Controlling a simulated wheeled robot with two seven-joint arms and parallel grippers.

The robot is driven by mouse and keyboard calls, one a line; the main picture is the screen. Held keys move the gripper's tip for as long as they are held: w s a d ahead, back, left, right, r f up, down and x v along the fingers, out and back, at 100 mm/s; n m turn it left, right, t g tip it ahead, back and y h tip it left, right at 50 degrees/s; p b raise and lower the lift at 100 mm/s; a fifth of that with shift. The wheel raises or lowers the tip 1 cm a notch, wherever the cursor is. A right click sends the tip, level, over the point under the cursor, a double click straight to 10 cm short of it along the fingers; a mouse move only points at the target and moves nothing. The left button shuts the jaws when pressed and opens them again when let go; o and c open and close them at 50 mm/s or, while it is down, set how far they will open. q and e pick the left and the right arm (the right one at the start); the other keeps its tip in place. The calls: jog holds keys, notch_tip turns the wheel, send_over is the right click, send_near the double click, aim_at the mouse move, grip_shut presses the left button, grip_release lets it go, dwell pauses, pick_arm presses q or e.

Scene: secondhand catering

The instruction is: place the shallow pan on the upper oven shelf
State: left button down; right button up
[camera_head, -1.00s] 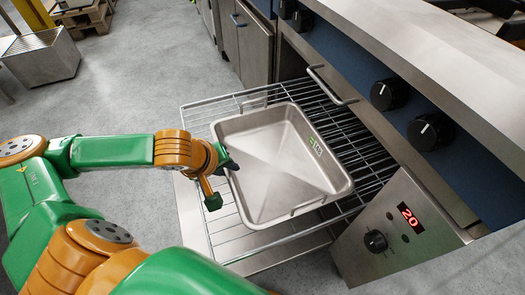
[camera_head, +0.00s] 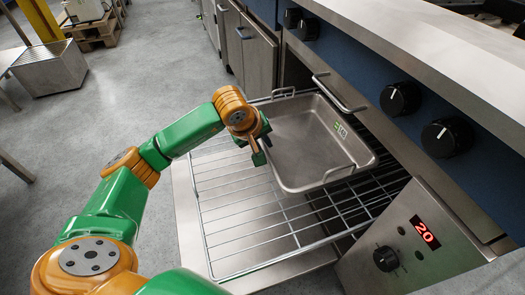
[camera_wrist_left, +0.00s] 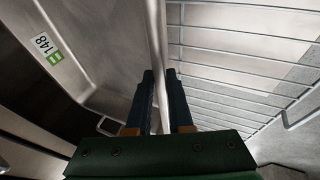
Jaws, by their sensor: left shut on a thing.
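The shallow pan (camera_head: 300,145) is a rectangular steel tray with wire handles and a green-and-white label. It is over the back part of the wire oven shelf (camera_head: 235,220), close to the oven opening; I cannot tell whether its base touches the wires. My left gripper (camera_head: 259,143) is shut on the pan's left rim. In the left wrist view its dark fingers (camera_wrist_left: 160,88) straddle the rim of the pan (camera_wrist_left: 100,25), with the shelf wires (camera_wrist_left: 225,75) to the right. My right gripper is not in view.
The oven front has black knobs (camera_head: 447,136) and a red display (camera_head: 426,232) reading 20. A bar handle (camera_head: 338,94) stands close behind the pan. The front part of the shelf is bare. A steel panel (camera_head: 190,235) lies below it.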

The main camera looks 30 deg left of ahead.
pick_arm(q)
notch_tip(320, 180, down, 2)
jog(key=shift+f, duration=0.4)
jog(key=c, duration=0.8)
grip_release()
jog(key=shift+s, duration=0.1)
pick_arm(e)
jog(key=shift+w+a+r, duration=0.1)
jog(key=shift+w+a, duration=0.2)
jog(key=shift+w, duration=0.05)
pick_arm(q)
jog(key=shift+s+r, duration=0.1)
jog(key=shift+r, duration=0.3)
jog(key=shift+p+v, duration=1.3)
jog(key=shift+v, duration=4.3)
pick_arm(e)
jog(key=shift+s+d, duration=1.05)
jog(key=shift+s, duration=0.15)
